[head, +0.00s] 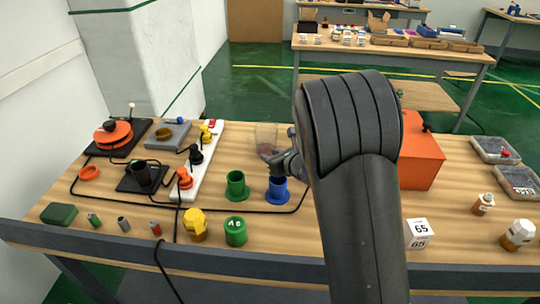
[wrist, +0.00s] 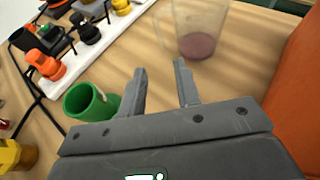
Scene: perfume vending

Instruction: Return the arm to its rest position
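My gripper (wrist: 162,88) is open and empty in the wrist view, its two grey fingers apart above the wooden table. In the head view my gripper (head: 272,158) is partly hidden behind my dark arm, which crosses the middle of the picture. A clear cup (wrist: 198,28) with a reddish bottom stands just beyond the fingertips, apart from them. The same clear cup shows faintly in the head view (head: 265,134). A green cup (wrist: 88,102) is to the left of the fingers.
A green cup (head: 236,186) and a blue cup (head: 277,190) stand on the table (head: 330,258). An orange box (head: 421,155) is right of my arm. A white power strip (head: 203,165) with plugs and cables lies left. A white box marked 65 (head: 419,232) is near the front.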

